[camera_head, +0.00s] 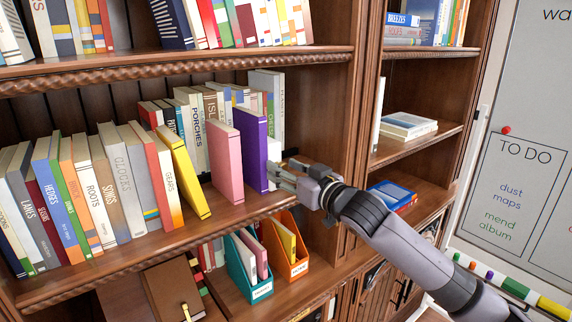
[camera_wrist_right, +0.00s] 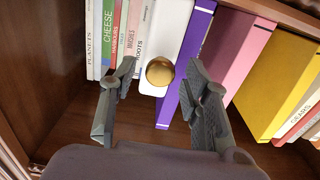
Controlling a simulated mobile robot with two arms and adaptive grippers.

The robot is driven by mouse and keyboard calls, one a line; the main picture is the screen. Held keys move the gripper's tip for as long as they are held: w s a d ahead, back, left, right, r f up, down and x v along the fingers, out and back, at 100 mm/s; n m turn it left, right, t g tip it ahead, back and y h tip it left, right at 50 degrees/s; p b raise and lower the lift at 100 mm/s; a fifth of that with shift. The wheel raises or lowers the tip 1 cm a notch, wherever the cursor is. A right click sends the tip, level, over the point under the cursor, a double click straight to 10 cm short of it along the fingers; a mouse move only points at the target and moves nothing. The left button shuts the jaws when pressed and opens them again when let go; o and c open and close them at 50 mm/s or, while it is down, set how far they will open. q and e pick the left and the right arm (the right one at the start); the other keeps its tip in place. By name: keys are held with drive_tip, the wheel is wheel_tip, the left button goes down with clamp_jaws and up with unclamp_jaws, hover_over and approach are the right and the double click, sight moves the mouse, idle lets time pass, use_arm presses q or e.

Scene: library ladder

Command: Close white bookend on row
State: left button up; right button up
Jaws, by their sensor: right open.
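The white bookend (camera_wrist_right: 172,28) with a round gold knob (camera_wrist_right: 160,71) stands beside the purple book (camera_wrist_right: 188,60) on the middle shelf. In the head view only a white piece of the bookend (camera_head: 274,150) shows, right of the purple book (camera_head: 251,148); my gripper hides part of it. The pink book (camera_head: 225,162) and yellow book (camera_head: 184,172) stand further left, with gaps between the books. My right gripper (camera_head: 280,176) is open at the bookend. In the right wrist view its fingers (camera_wrist_right: 161,82) flank the knob; contact cannot be told. My left gripper is out of view.
Several books stand behind the bookend, including a green one (camera_wrist_right: 108,35). The wooden side panel (camera_head: 330,115) is close on the right. Teal (camera_head: 250,280) and orange (camera_head: 290,258) file boxes stand on the shelf below. Bare shelf lies in front of the row.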

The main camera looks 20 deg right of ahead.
drive_tip(key=shift+w, duration=0.1)
drive_tip(key=shift+c, duration=0.3)
clamp_jaws()
idle(0.6)
